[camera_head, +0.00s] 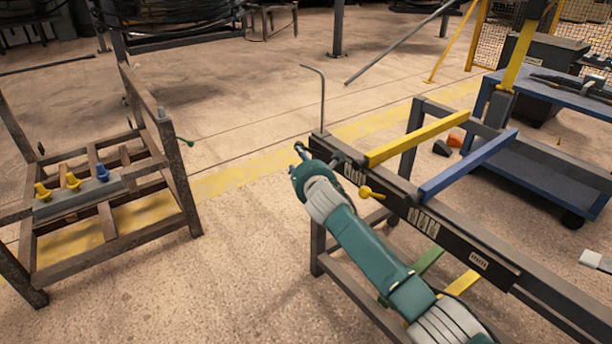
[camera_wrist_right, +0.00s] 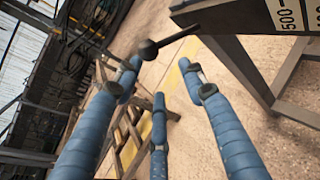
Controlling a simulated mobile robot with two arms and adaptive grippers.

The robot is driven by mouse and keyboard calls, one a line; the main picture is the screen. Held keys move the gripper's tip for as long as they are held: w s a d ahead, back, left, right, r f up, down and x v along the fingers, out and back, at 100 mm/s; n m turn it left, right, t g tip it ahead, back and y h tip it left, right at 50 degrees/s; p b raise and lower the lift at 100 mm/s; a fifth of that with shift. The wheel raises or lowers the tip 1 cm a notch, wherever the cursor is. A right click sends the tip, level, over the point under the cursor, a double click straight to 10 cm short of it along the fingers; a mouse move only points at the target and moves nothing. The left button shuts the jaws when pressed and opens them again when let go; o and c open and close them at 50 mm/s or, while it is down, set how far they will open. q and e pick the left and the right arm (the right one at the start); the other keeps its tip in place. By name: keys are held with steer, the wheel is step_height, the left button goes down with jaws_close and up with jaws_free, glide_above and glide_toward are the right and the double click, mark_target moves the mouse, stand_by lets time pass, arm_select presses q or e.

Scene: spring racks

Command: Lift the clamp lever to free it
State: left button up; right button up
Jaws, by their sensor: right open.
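The clamp lever (camera_wrist_right: 172,40) is a dark rod with a round black ball knob in the right wrist view. It juts out from the end of the dark beam (camera_wrist_right: 240,13) with white scale numbers. My right gripper (camera_wrist_right: 158,78) has three blue fingers, spread open and empty. The knob shows beyond the fingertips, between the upper two; I cannot tell whether any finger touches it. In the head view my right gripper (camera_head: 301,150) is at the left end of the scaled beam (camera_head: 460,250), and the lever is mostly hidden there. My left gripper is not in view.
A yellow knob (camera_head: 368,192) sits on the beam's front. A thin bent rod (camera_head: 322,95) stands at its end. Yellow (camera_head: 415,138) and blue (camera_head: 468,165) bars cross behind. A rusty rack (camera_head: 185,180) stands left, with open floor between. A blue cart (camera_head: 560,95) is at right.

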steer(key=s+d, duration=0.1)
steer(key=s, duration=0.5)
steer(key=shift+s, duration=0.15)
